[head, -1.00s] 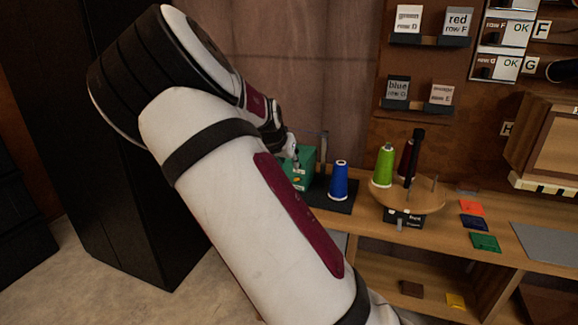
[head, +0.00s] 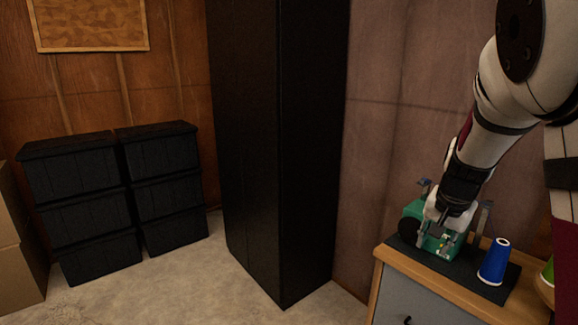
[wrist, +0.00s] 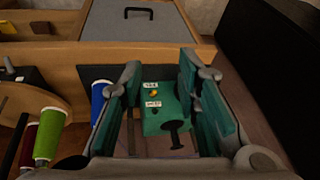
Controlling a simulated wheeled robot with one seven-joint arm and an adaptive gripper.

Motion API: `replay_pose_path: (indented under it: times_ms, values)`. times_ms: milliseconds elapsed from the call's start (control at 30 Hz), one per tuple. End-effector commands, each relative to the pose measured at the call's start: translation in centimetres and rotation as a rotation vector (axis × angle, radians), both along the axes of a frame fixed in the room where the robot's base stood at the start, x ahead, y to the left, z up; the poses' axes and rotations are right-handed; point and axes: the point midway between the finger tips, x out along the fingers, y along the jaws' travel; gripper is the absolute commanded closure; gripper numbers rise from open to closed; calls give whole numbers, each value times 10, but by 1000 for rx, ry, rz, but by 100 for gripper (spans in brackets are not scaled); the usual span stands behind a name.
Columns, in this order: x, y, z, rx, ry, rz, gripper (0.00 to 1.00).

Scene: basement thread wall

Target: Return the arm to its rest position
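My arm comes down from the upper right in the head view. My gripper (head: 444,222) is low over a green machine (head: 413,210) on the bench. In the wrist view my gripper (wrist: 160,76) has its two teal-padded fingers wide apart. The green machine (wrist: 165,120) shows between and beyond them. I see nothing held, and I cannot tell whether the fingers touch the machine.
A blue spool (head: 494,264) stands beside the machine on a dark mat (head: 400,254). A green spool (wrist: 48,132) stands on a round wooden stand. A tall black cabinet (head: 280,150) and stacked black bins (head: 85,205) stand left. Floor before them is clear.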

Motion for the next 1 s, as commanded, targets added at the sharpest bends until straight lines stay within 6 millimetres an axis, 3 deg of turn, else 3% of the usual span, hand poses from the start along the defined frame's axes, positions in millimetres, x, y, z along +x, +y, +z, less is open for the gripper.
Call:
replay_pose_path:
  times_ms: [33, 300, 533, 800, 1000]
  values:
    - [-17, 12, 15, 38, -3, 34, 70]
    - [-106, 74, 75, 138, 1, 269, 70]
    - [-193, 113, 120, 106, -7, 482, 70]
    - [-291, 136, 145, -49, 6, 682, 70]
    - [-330, 138, 145, -148, 30, 747, 70]
